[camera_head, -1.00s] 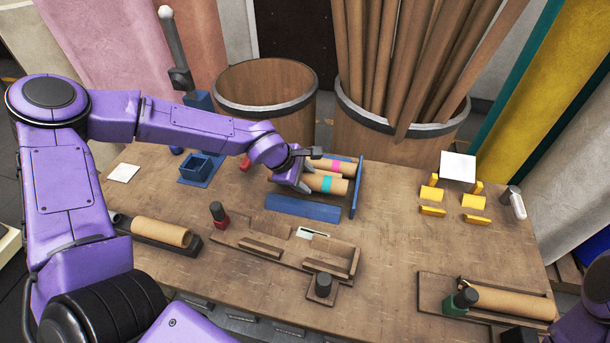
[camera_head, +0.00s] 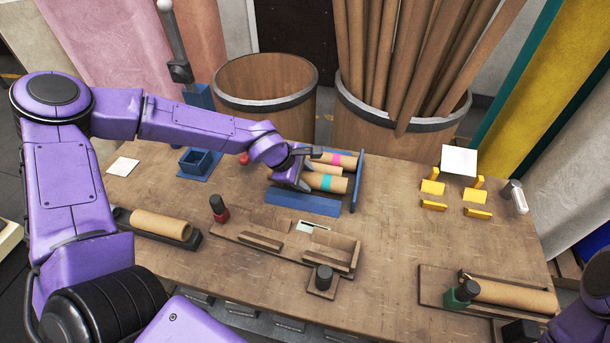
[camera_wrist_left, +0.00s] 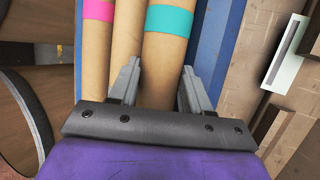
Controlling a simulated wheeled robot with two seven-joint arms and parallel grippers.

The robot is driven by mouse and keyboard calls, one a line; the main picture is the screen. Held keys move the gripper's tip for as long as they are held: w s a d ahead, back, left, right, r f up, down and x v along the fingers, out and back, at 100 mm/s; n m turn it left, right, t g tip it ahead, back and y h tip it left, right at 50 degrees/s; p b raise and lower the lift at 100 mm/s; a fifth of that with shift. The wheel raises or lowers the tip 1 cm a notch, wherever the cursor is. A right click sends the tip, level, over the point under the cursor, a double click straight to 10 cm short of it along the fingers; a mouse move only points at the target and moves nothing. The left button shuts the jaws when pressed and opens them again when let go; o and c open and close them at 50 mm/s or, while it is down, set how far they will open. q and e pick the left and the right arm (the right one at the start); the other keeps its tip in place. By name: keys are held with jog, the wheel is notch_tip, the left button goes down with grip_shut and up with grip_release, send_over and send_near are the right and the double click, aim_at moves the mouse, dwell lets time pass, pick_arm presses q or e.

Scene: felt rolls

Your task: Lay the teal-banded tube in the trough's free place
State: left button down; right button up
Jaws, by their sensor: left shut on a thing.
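The teal-banded tube (camera_head: 327,183) lies at the near side of a blue rack (camera_head: 302,204), beside a pink-banded tube (camera_head: 335,159) and another tube between them. My left gripper (camera_head: 303,172) reaches down over these tubes. In the left wrist view, its two fingers (camera_wrist_left: 160,88) straddle the teal-banded tube (camera_wrist_left: 166,55) below its teal band and are shut on it. The pink-banded tube (camera_wrist_left: 97,50) lies to the left there. I cannot tell whether the held tube is lifted. My right gripper does not show clearly; only purple arm parts appear at the lower right.
A wooden fixture (camera_head: 232,233) stands in the middle front. A dark holder with a brown tube (camera_head: 160,225) is at the left, and a wooden tray (camera_head: 430,285) with a tube is at the right. Yellow blocks (camera_head: 432,187) stand at the right back. Barrels (camera_head: 265,90) stand behind the table.

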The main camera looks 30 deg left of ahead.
pick_arm(q)
jog(key=shift+c, duration=2.2)
grip_release()
jog(key=shift+f, duration=0.1)
jog(key=shift+s+f, duration=0.1)
jog(key=shift+f, duration=0.05)
jog(key=shift+s+f, duration=0.15)
jog(key=shift+s, duration=0.05)
jog(key=w+p+v, duration=0.1)
jog(key=p+v, duration=0.1)
jog(key=v, duration=0.8)
jog(key=shift+r, duration=0.7)
jog(key=shift+s, duration=0.2)
jog(key=shift+w, duration=0.1)
